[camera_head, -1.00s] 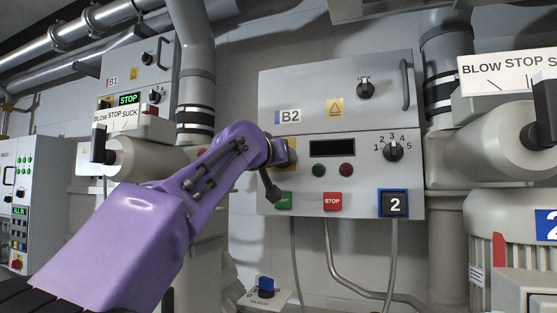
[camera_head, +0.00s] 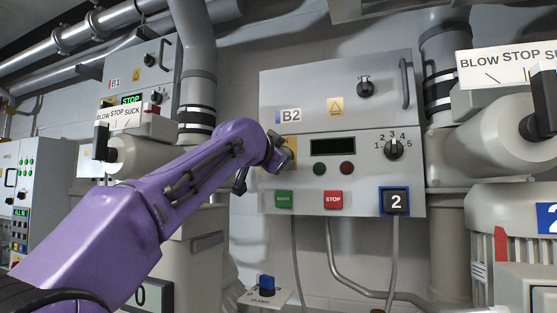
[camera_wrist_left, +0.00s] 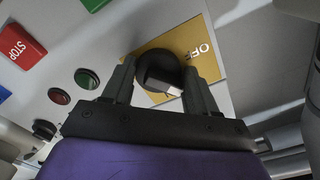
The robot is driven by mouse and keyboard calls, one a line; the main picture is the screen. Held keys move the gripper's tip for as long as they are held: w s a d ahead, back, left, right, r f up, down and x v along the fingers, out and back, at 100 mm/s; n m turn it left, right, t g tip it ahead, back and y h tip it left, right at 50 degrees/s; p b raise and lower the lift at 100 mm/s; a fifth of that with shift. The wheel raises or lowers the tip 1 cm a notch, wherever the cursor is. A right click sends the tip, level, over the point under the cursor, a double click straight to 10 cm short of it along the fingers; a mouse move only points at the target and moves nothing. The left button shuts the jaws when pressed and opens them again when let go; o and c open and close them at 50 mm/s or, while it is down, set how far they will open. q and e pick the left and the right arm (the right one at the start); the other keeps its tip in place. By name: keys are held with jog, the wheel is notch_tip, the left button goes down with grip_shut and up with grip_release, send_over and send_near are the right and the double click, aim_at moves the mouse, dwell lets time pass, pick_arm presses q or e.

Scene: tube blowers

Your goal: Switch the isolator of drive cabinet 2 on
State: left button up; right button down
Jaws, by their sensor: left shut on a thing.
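Drive cabinet 2 (camera_head: 290,95) is the grey wall box marked B2, with a dark display (camera_head: 333,147). Its isolator has a yellow plate (camera_wrist_left: 205,60) lettered OFF and a round black knob (camera_wrist_left: 156,62) with a pale-faced grip bar. My left gripper (camera_wrist_left: 160,88) has one finger on each side of the knob and is shut on it. In the head view my left gripper (camera_head: 284,155) reaches the cabinet's left edge and covers most of the isolator. The exact position of the knob is hard to tell. My right gripper is not in view.
Below the isolator are a green START button (camera_head: 284,199) and a red STOP button (camera_head: 333,199). A speed knob (camera_head: 393,149) is on the right. Cabinet B1 (camera_head: 138,75) stands at left with a lit STOP display. Pipes and blower housings flank both sides.

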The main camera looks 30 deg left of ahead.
pick_arm(q)
jog(key=shift+m, duration=3.5)
jog(key=shift+f, duration=0.1)
jog(key=o, duration=1)
jog(key=shift+w, duration=0.1)
jog(key=b+v, duration=1)
jog(key=shift+s, duration=0.3)
